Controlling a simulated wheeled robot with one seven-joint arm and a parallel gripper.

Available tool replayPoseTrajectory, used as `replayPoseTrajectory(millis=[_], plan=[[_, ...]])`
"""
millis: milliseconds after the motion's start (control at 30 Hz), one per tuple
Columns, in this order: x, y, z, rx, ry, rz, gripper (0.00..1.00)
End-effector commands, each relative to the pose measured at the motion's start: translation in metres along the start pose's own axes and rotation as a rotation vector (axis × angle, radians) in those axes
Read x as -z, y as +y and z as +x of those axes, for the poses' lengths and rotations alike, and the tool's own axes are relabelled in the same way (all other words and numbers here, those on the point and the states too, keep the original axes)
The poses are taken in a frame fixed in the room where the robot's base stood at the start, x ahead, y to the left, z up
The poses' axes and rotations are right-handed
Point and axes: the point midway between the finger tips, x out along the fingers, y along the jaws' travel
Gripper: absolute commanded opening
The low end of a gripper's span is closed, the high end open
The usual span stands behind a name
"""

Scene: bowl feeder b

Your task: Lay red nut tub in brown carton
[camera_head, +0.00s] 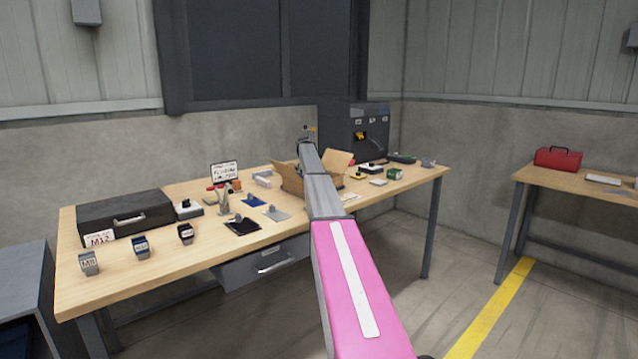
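The brown carton (290,180) stands open on the workbench, behind my arm, with a flap (339,162) spread to the right. My arm crosses in front of it and hides much of its middle and its inside. A small red-orange item (236,185) sits left of the carton, by a white sign; it may be the red nut tub, but it is too small to be sure. My gripper is at the far end of my arm, above and behind the carton; its fingers cannot be made out, nor whether it holds anything.
The workbench (160,262) holds a dark case (125,215), several small labelled tubs along the front left, and a black mat (242,226). A dark machine (352,130) stands behind the carton. A red toolbox (558,158) is on another table at right. The front bench edge is partly clear.

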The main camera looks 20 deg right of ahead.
Motion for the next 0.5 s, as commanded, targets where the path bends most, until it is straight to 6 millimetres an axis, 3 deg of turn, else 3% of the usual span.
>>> replayPoseTrajectory(millis=[100, 467, 500], plan=[[-0.0084, 0.0063, 0.0091, -0.001, 0.000, 0.001, 0.40], [-0.0097, 0.0059, 0.0121, -0.001, 0.000, 0.002, 0.40], [-0.0096, 0.0059, 0.0116, -0.001, 0.000, 0.002, 0.81]])
